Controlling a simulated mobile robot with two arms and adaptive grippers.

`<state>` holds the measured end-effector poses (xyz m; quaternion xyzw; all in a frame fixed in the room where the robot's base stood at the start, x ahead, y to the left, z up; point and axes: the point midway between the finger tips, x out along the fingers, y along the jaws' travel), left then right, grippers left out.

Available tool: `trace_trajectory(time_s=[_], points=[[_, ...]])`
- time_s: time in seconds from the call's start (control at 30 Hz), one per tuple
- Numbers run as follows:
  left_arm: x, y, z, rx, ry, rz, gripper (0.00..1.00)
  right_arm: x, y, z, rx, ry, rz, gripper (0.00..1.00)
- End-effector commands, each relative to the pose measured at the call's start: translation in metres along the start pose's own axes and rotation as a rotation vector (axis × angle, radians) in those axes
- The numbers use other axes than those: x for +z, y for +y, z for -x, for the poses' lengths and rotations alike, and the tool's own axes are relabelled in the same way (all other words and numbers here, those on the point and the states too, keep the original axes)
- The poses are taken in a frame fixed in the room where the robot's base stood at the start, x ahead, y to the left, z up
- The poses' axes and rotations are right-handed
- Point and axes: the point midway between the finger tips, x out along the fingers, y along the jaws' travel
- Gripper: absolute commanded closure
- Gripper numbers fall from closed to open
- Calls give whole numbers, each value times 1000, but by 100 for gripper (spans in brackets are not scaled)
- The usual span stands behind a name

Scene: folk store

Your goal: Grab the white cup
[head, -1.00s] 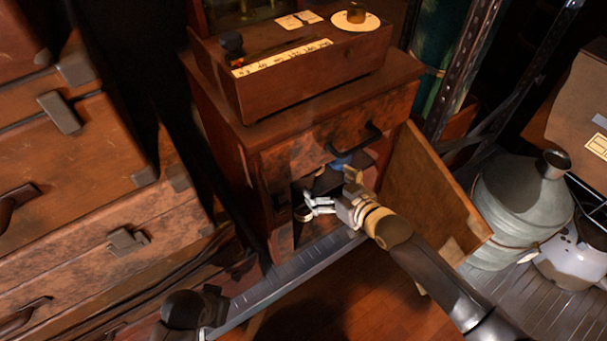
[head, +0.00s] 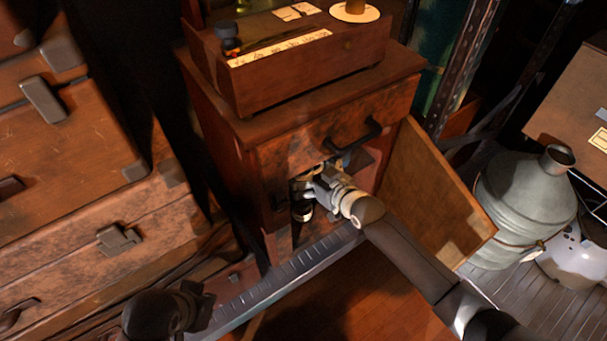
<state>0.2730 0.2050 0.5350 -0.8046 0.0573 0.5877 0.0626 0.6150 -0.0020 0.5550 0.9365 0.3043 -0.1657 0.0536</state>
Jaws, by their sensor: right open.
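My right gripper (head: 301,196) is open, at the mouth of the small wooden cabinet (head: 260,165), below its drawer handle. Its fingers are partly in shadow and partly inside the cabinet's opening. I cannot make out a white cup in the head view. The inside of the cabinet is dark and mostly hidden by the gripper and arm. I cannot tell whether anything is between the fingers.
The cabinet's door (head: 430,190) stands open to the right of my right arm. A wooden box (head: 300,75) sits on top. Suitcases (head: 70,150) are stacked at left. A grey metal can (head: 525,205) and a white spotted vessel (head: 575,262) stand at right.

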Motion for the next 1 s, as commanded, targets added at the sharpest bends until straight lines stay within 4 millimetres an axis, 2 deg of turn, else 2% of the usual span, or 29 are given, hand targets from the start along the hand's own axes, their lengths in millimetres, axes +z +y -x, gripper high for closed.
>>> trace_trajectory(time_s=[0.1,0.6,1.0], points=[[0,0,0,0,0,0,100,0,0,0,0,0,0,1],[0,0,0,0,0,0,100,0,0,0,0,-1,0,65],[-1,0,0,0,3,0,100,-5,0,2,0,1,1,65]])
